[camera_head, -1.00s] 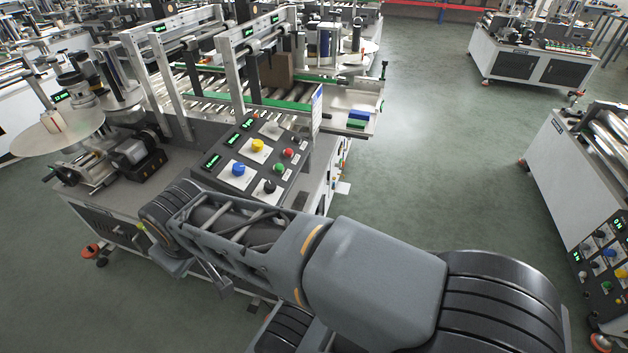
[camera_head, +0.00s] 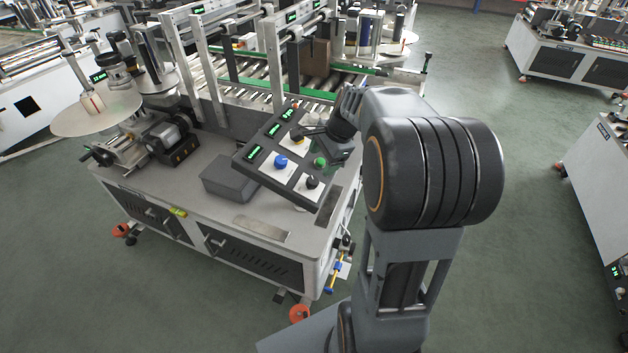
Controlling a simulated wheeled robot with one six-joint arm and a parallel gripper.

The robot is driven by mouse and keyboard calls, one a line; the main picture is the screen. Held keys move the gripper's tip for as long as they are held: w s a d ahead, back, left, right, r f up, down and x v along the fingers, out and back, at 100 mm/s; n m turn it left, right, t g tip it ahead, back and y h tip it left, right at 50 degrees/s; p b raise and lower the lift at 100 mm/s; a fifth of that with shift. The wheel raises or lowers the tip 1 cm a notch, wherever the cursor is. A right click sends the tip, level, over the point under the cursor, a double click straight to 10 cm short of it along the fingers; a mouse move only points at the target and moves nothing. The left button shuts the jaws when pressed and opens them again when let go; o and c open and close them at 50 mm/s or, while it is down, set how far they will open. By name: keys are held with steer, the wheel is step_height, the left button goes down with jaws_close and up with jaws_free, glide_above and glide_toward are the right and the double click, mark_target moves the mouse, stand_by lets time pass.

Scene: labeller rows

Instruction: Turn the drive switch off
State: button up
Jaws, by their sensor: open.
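The sloped control panel (camera_head: 262,178) sits on the front right of the labeller. The labels are too small to read, so I cannot tell which control is the drive switch. My gripper (camera_head: 324,147) is open over the panel's upper right part, close to the yellow knob and green button. My wrist hides that corner, including the red button.
The labeller's grey top (camera_head: 205,205) has a dark box (camera_head: 229,181) beside the panel. A label reel (camera_head: 95,110) and uprights stand behind. A brown carton (camera_head: 315,62) is on the rollers. Open floor (camera_head: 500,140) lies to the right.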

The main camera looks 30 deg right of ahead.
mark_target(313, 180)
steer(key=w+d+f+m, duration=0.3)
steer(key=d+m, duration=0.1)
steer(key=shift+y, duration=0.3)
steer(key=p+x, duration=0.1)
steer(key=x, duration=1.1)
steer(key=shift+w+f, duration=0.25)
steer(key=shift+f, duration=0.1)
steer(key=shift+c, duration=0.2)
steer(key=c, duration=0.9)
